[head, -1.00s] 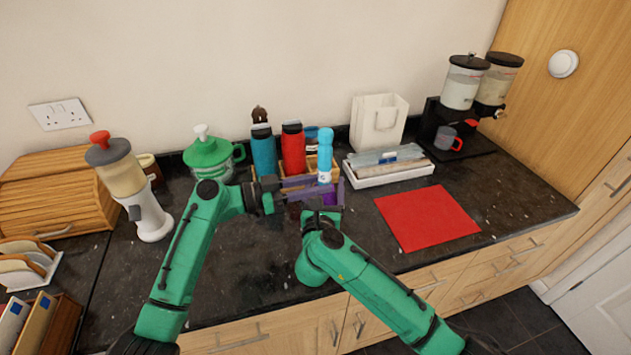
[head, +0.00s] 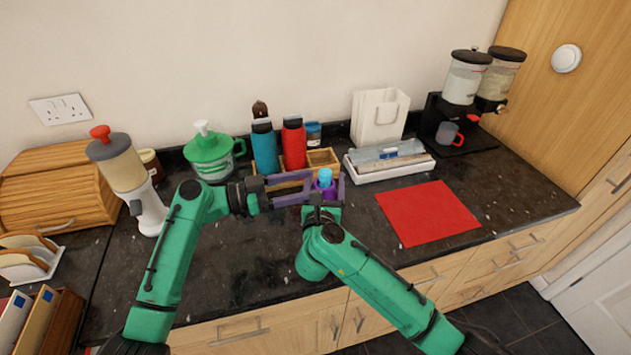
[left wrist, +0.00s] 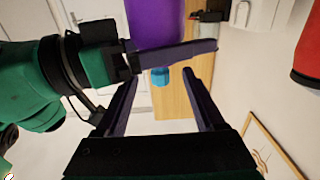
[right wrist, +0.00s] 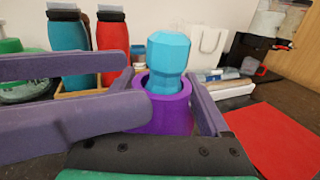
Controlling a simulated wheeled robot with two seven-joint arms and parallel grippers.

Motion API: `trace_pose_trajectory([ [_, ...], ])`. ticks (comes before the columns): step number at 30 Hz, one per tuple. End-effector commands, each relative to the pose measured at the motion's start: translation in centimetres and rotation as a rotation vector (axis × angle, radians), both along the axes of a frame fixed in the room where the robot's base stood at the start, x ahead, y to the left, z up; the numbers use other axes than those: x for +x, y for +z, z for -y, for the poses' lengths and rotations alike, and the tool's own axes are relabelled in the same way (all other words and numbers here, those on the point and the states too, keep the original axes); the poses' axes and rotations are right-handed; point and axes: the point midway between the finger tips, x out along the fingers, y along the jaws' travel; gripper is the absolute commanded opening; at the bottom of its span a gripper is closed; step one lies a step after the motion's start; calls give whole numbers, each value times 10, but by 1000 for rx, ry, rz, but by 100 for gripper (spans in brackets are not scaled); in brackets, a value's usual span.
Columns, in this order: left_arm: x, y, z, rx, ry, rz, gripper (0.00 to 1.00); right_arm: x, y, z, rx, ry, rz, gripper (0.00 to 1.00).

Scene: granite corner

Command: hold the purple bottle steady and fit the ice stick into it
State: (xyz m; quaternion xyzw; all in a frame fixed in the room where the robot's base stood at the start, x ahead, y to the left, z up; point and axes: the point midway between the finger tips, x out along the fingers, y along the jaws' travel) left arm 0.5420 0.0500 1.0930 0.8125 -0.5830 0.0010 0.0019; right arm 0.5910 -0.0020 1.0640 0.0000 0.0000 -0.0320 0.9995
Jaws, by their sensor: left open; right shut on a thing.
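The purple bottle (head: 327,190) stands upright between the fingers of my right gripper (head: 326,196), which is shut on it; it shows large in the right wrist view (right wrist: 165,117). The light blue ice stick (head: 325,175) is in the bottle's mouth, its thick top standing above the rim in the right wrist view (right wrist: 168,62). How deep it reaches is hidden. My left gripper (head: 303,187) is open and empty, just left of the bottle, its fingers pointing toward it. The stick's top lies beyond the left fingertips in the left wrist view (left wrist: 161,76).
Teal (head: 265,148) and red (head: 293,145) bottles stand behind, by a wooden organizer (head: 323,157). A white tray (head: 392,170) is at right, with a red mat (head: 427,212) in front.

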Motion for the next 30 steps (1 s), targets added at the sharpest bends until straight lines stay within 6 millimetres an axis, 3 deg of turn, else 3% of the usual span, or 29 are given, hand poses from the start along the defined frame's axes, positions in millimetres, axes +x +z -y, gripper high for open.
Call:
trace_pose_trajectory([
  [3, -11, -6, -35, 12, 6, -7, 70, 1, 0, 3, 3, -8, -1, 15],
  [9, -24, -3, -75, 7, 4, -4, 70, 1, 0, 3, 3, -7, 0, 15],
  [13, -27, -2, -83, 5, 4, -2, 70, 1, 0, 2, 2, -6, 0, 15],
  [25, -27, -1, -82, 2, 4, 0, 70, 1, 0, 2, 1, -5, 0, 15],
  [26, -27, -1, -82, 2, 4, 0, 70, 1, 0, 2, 1, -5, 0, 92],
  [27, -27, -1, -82, 2, 4, 0, 70, 1, 0, 2, 1, -5, 0, 100],
  [30, -27, -1, -82, 2, 4, 0, 70, 1, 0, 2, 1, -5, 0, 100],
])
